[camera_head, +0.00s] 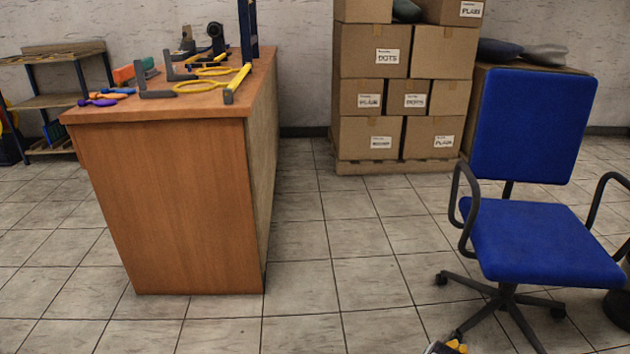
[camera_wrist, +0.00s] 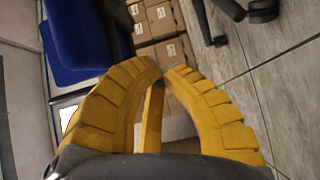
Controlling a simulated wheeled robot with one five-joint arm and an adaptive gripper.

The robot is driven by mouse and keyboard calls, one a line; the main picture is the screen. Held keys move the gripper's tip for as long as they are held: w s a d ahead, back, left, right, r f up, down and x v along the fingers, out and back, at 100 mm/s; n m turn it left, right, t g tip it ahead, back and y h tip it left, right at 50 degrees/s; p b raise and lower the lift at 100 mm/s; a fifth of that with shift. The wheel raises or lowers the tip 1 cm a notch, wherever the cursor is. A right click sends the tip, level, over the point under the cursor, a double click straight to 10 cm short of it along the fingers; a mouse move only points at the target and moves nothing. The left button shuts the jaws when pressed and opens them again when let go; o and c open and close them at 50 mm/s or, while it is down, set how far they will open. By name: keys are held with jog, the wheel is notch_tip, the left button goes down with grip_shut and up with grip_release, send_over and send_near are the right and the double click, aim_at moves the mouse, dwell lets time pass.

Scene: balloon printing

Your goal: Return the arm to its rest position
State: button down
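My gripper (camera_wrist: 163,72) fills the lower part of the wrist view. Its two ribbed yellow fingers bow outward and their tips come together, with nothing seen held at the tips. The wrist view is rolled: the blue chair shows at upper left and the boxes at top. In the head view only a small yellow and dark piece, likely my gripper (camera_head: 447,347), shows at the bottom edge, below the chair's base. The rest of the arm is out of view.
A blue office chair (camera_head: 530,235) stands at right, close to that piece. A wooden table (camera_head: 165,200) with yellow-ringed tools stands at left. Stacked cardboard boxes (camera_head: 375,137) stand at the back. The tiled floor (camera_head: 320,265) between table and chair is clear.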

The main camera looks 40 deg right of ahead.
jog(key=w+r+t+y+p, duration=0.45)
jog(key=w+r+p, duration=0.55)
jog(key=w+r, duration=1.45)
jog(key=w+a+r+y+p, duration=0.2)
jog(key=w+a+r+p, duration=0.15)
jog(key=a+r, duration=0.4)
jog(key=w+a+r+y+p, duration=0.2)
jog(key=w+a+r, duration=0.2)
jog(key=r, duration=0.6)
jog(key=w+a+r+y+p, duration=0.25)
jog(key=a+r, duration=0.35)
jog(key=r, duration=0.3)
jog(key=s+a+r+m+g+y+p, duration=0.1)
jog(key=s+a+r+y+p, duration=0.3)
jog(key=a+r, duration=0.65)
jog(key=s+a+r+p, duration=0.2)
jog(key=a+r+p, duration=0.45)
jog(key=a, duration=0.75)
jog(key=s+a+r+g+p, duration=0.1)
jog(key=s+a+r+p, duration=0.1)
jog(key=s+a, duration=0.3)
jog(key=s+a+r+g+y+p, duration=0.1)
jog(key=s+a+r, duration=0.3)
jog(key=s, duration=0.6)
jog(key=s+a+r+m+g+y+p, duration=0.1)
jog(key=s+a+r+p, duration=0.3)
jog(key=s, duration=0.3)
jog(key=shift+s+a+r+g, duration=0.25)
jog(key=shift+a+r+g, duration=0.1)
jog(key=shift+a+r, duration=0.45)
